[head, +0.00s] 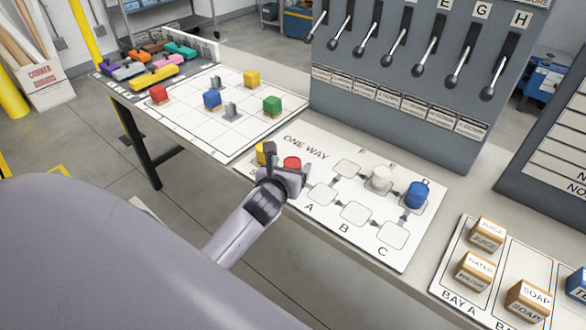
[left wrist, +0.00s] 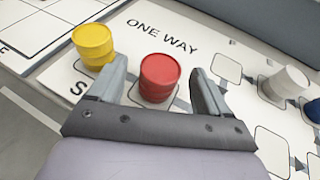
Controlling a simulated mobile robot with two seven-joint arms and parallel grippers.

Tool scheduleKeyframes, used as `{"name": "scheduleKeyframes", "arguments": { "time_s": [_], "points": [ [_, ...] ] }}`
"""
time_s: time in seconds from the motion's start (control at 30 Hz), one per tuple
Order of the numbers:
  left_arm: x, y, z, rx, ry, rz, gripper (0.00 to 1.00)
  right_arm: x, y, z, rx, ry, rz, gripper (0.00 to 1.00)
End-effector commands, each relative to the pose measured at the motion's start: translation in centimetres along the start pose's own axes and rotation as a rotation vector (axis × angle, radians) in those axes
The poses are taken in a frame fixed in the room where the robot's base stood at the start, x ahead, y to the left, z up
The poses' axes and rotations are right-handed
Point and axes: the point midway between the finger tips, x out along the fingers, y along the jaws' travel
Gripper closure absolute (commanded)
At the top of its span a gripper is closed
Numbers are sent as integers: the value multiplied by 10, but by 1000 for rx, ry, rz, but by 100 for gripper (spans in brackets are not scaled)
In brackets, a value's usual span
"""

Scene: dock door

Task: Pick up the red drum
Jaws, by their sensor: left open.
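The red drum (head: 292,163) stands upright on a marked square of the white ONE WAY board (head: 330,150). In the left wrist view the red drum (left wrist: 159,78) is between the two open fingers of my left gripper (left wrist: 157,90), with a gap visible on each side. In the head view my left gripper (head: 287,168) is at the drum and hides part of it. A yellow drum (left wrist: 93,45) stands just left of the left finger; it is mostly hidden in the head view (head: 260,154). My right gripper is not in view.
A white drum (head: 379,179) and a blue drum (head: 417,195) stand farther right on the board. Behind is a grey lever panel (head: 400,100). A grid board with colored blocks (head: 200,125) lies to the left, and a bay board with labeled boxes (head: 470,295) to the right.

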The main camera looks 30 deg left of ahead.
Motion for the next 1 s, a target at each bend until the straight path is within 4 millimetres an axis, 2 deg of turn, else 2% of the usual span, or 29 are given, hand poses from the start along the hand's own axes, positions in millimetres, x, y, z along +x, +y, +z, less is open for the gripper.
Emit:
{"name": "scheduleKeyframes", "arguments": {
  "time_s": [0.2,0.5,0.53,0.7,1.0],
  "points": [
    [22,0,0,-1,2,-1,22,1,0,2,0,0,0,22],
    [25,0,0,-1,1,-1,22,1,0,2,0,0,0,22],
    [25,0,0,-1,1,-2,25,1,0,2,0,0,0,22],
    [25,0,0,-1,1,-1,79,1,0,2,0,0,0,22],
    [24,0,2,-1,0,-1,79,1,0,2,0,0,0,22]
  ]
}}
